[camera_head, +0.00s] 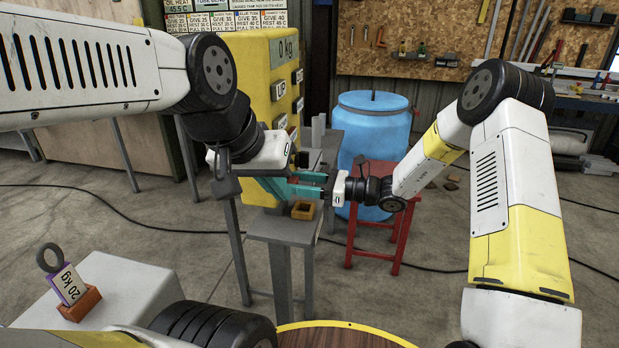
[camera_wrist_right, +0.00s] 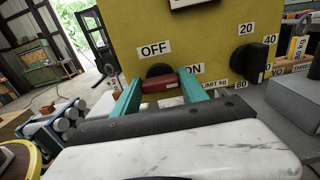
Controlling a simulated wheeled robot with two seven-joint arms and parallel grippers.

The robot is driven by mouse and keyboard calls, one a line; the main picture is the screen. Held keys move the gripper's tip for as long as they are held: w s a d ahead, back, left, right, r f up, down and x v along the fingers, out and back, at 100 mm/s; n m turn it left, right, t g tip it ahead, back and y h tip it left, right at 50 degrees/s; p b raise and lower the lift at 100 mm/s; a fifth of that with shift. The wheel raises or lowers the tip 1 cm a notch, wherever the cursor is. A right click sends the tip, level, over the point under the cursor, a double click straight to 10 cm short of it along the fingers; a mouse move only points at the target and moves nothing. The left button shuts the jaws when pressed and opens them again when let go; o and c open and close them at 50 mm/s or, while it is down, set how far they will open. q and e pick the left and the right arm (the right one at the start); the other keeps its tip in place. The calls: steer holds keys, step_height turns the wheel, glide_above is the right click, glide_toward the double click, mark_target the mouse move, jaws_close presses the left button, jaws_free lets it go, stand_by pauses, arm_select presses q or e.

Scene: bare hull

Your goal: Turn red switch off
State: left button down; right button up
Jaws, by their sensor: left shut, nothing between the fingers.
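The red switch (camera_wrist_right: 160,85) is a red handle by a black round mount on the yellow panel, in the right wrist view. It lies nearly level, below the OFF label (camera_wrist_right: 154,49), with its right end near the ON label (camera_wrist_right: 192,69). My right gripper (camera_wrist_right: 160,80) is open, its teal fingers at either end of the handle; I cannot tell if they touch it. In the head view the right gripper (camera_head: 300,184) comes from the right to the yellow machine's side, where the switch is hidden. My left gripper (camera_head: 275,187) is shut and empty close by.
The yellow machine (camera_head: 256,70) stands behind the grippers. A grey stand with an orange box (camera_head: 303,210) is just below them. A blue barrel (camera_head: 372,130) and a red stool (camera_head: 402,225) stand behind my right arm. A 20 kg weight (camera_head: 68,283) sits front left.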

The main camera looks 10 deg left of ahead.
steer(key=c, duration=0.7)
steer(key=shift+n, duration=0.3)
steer(key=n, duration=0.8)
steer(key=shift+s, duration=0.1)
steer(key=n, duration=0.9)
steer(key=shift+f, duration=0.25)
steer(key=shift+n, duration=0.3)
